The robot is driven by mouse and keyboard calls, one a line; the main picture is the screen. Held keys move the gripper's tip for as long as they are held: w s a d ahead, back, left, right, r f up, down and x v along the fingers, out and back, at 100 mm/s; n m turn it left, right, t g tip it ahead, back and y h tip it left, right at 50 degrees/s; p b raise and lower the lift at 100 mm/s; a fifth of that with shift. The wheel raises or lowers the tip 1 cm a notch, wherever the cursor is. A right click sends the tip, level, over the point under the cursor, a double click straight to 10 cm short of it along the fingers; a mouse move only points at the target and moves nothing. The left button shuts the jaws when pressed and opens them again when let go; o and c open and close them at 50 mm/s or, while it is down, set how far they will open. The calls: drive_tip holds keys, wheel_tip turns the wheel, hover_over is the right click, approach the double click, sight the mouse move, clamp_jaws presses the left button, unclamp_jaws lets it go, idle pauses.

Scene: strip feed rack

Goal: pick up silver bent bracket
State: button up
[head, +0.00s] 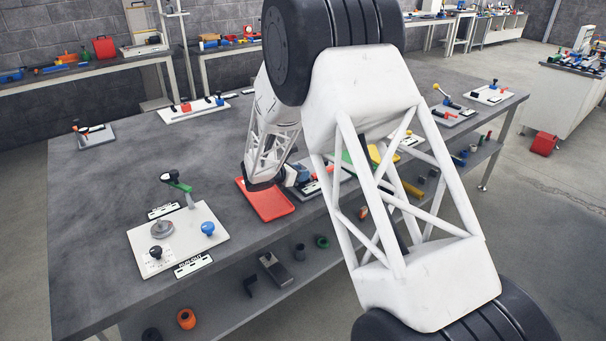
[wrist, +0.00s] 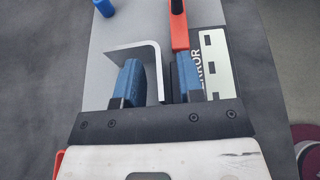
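The silver bent bracket (wrist: 133,49) is an L-shaped grey piece in the wrist view, on or just above a light grey panel. One leg runs across to the left and the other runs down between the blue fingers of my gripper (wrist: 160,83). The fingers stand apart on either side of that leg, with some space showing; no firm grip on it is visible. In the head view my gripper (head: 290,178) is low over the table, beside the red tray (head: 268,212). My arm hides much of that area, and I cannot make out the bracket there.
A red-orange handle with a black end (wrist: 179,28) stands close beyond the right finger. A label plate (wrist: 216,65) lies to its right and a blue cylinder (wrist: 104,8) to the upper left. A white fixture board (head: 180,260) stands on the table's front left.

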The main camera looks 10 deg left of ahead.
clamp_jaws()
drive_tip(key=shift+r, duration=0.25)
idle(0.4)
drive_tip(key=shift+r, duration=0.5)
drive_tip(key=shift+s+d+r, duration=0.1)
drive_tip(key=shift+s+r, duration=0.1)
drive_tip(key=shift+r, duration=0.35)
drive_tip(key=shift+s+r, duration=0.2)
drive_tip(key=shift+r, duration=0.35)
drive_tip(key=s+d+r, duration=0.1)
drive_tip(key=s+d, duration=0.4)
drive_tip(key=s, duration=0.9)
drive_tip(key=shift+d+r, duration=0.15)
drive_tip(key=shift+r, duration=0.05)
drive_tip(key=shift+s, duration=0.1)
